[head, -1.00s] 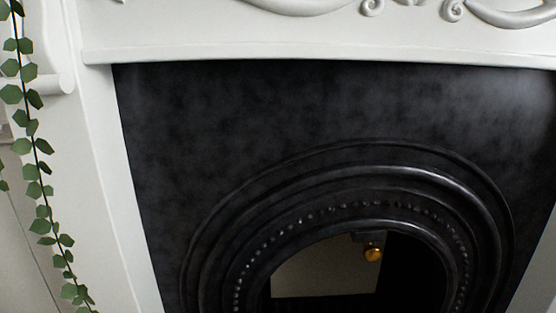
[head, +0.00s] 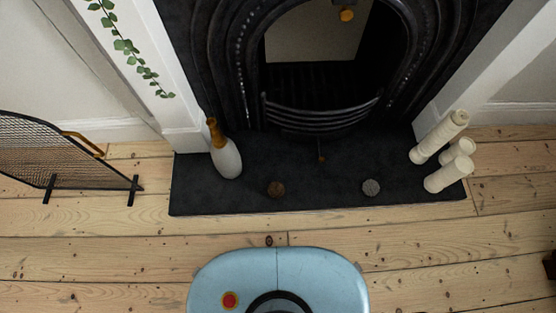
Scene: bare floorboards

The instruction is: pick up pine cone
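A small round brown object (head: 276,189), which looks like a pine cone, lies on the dark hearth slab (head: 320,199) near its front edge, left of centre. A similar small grey round object (head: 371,187) lies to its right on the same slab. It is too small to tell for certain which of them is a pine cone. Neither of my grippers is in view.
A white and amber vase (head: 226,158) stands on the hearth's left. Several cream candles (head: 449,179) stand at its right. A black mesh fire screen (head: 62,150) stands at the left. Floorboards (head: 120,235) before the hearth are clear. A dark object (head: 551,263) shows at the right edge.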

